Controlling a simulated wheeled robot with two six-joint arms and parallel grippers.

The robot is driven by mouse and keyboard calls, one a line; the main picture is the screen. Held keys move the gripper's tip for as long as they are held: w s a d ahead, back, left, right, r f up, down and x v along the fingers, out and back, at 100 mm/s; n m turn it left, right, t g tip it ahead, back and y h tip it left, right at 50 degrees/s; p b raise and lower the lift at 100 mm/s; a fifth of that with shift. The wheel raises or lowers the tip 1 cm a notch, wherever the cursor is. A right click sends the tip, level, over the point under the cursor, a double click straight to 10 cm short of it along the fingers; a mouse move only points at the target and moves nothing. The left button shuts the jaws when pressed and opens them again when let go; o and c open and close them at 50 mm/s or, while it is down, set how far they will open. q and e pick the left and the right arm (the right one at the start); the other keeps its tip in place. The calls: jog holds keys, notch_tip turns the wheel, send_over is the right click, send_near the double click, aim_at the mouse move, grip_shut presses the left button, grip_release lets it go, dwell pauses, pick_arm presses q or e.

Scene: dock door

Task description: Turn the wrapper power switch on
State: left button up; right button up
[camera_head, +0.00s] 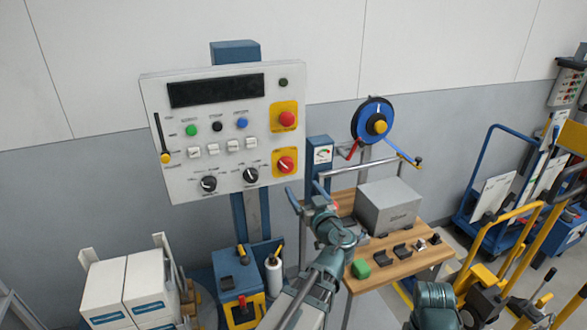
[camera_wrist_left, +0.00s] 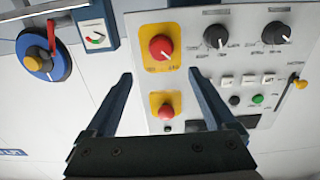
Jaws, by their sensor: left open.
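The wrapper control panel (camera_head: 225,130) is a pale box on a blue post. Near its lower right is a red rotary switch on a yellow plate (camera_head: 285,163); I take this for the power switch. In the wrist view the panel appears upside down, and the red switch (camera_wrist_left: 161,47) lies ahead, between the lines of my fingers. My left gripper (camera_head: 304,192) is open and empty, below and right of the switch in the head view. The wrist view shows its two fingers (camera_wrist_left: 161,75) apart, with no visible contact. My right gripper's fingers are not in view.
A red mushroom button (camera_head: 287,118) sits above the switch on another yellow plate. Two black knobs (camera_head: 250,175) are to its left. A gauge box (camera_head: 320,155) and a blue reel (camera_head: 372,122) are to the right. A wooden bench (camera_head: 400,265) with a grey box stands below.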

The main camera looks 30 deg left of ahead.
aim_at(288, 168)
pick_arm(q)
jog(key=x, duration=1.2)
jog(key=shift+a, duration=0.2)
jog(key=c, duration=1.4)
